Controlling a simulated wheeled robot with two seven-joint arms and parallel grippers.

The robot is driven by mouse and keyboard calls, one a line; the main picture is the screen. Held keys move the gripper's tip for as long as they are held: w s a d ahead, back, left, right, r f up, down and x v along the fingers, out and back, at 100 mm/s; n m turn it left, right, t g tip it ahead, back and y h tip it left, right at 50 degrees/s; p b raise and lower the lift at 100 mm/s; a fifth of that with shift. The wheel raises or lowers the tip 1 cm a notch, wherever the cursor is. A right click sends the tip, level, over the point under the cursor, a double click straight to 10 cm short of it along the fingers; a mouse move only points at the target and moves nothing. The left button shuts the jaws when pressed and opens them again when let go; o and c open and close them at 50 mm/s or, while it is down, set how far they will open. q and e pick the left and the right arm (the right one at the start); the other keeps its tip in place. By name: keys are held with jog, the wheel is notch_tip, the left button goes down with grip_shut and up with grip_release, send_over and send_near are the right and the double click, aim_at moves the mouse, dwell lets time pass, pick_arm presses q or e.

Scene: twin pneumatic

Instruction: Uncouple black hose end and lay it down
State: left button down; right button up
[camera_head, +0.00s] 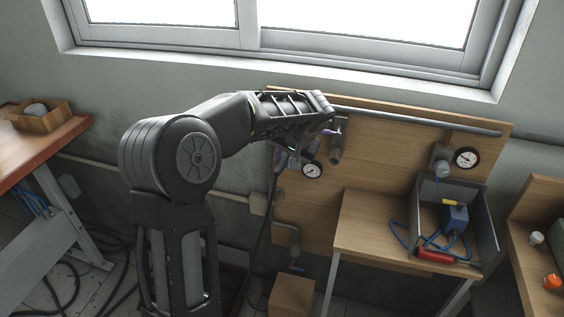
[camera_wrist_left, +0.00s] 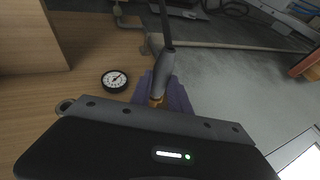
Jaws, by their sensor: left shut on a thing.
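My left gripper (camera_head: 291,153) is in front of the upper left of the wooden panel (camera_head: 380,165), partly hidden by its own wrist. In the left wrist view its purple pads (camera_wrist_left: 180,96) are shut around the black hose end (camera_wrist_left: 164,72), a grey sleeve with a brass-coloured collar. The black hose (camera_wrist_left: 166,25) runs away from the sleeve; in the head view the hose (camera_head: 266,222) hangs down left of the panel. The mating port is hidden, so I cannot tell whether the end is still coupled. My right gripper is not in view.
A gauge (camera_head: 312,171) is close beside the gripper, and a second gauge (camera_head: 466,158) is at the panel's right. A small table (camera_head: 365,225) holds a grey tray (camera_head: 487,222) with a blue hose and red-handled tool. Its left part is clear.

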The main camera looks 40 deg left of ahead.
aim_at(278, 172)
pick_arm(q)
jog(key=shift+s+d+f, duration=0.1)
jog(key=shift+s, duration=0.1)
dwell(0.4)
jog(key=shift+s+b, duration=0.1)
jog(key=shift+b, duration=0.25)
jog(key=shift+s+d, duration=0.15)
jog(key=shift+s, duration=0.25)
jog(key=shift+s+d+b, duration=0.25)
jog(key=shift+s+b, duration=0.35)
jog(key=shift+s, duration=0.05)
jog(key=shift+s+d+b, duration=0.2)
jog(key=shift+s+b, duration=0.4)
jog(key=shift+s+d+b, duration=0.15)
jog(key=shift+s+b, duration=0.15)
jog(key=shift+s+d+b, duration=0.25)
jog(key=shift+s+b, duration=0.2)
jog(key=shift+s, duration=0.35)
jog(key=shift+s+d+b, duration=0.25)
jog(key=shift+s+b, duration=0.15)
jog(key=shift+s, duration=0.35)
jog(key=shift+w, duration=0.1)
